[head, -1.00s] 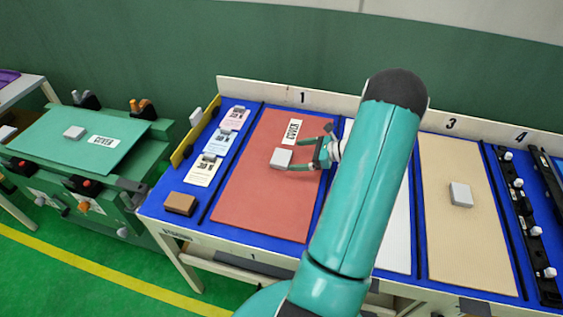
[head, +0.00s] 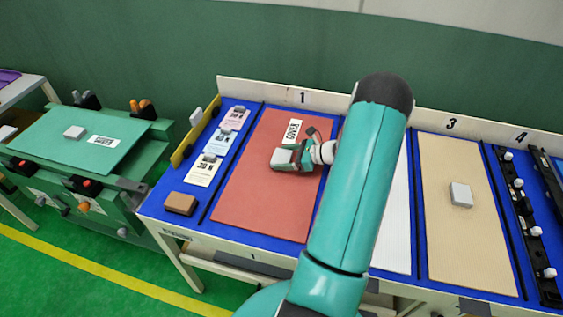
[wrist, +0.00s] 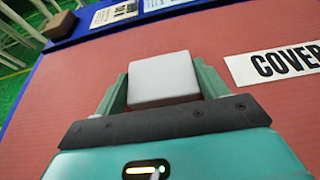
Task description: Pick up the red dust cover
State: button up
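The red dust cover (head: 262,190) lies flat in the bay marked 1 on the blue table. It carries a white COVER label (head: 294,128) and a pale block-like handle (head: 282,159). My gripper (head: 291,157) is at this handle, reaching in from the right. In the wrist view, its two green fingers (wrist: 163,88) stand on either side of the handle (wrist: 163,78), close against its sides, and look shut on it. The red sheet (wrist: 60,110) fills most of that view, with the label (wrist: 280,63) to the right. No lifting of the sheet is visible.
Clipped cards (head: 204,170) and a brown block (head: 180,203) lie left of the red cover. A beige cover (head: 455,215) with its own pale handle lies to the right. A green bench (head: 85,140) stands at the left. My arm hides part of the table's middle.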

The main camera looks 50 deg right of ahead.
jog(key=shift+c, duration=0.9)
jog(key=shift+r, duration=0.1)
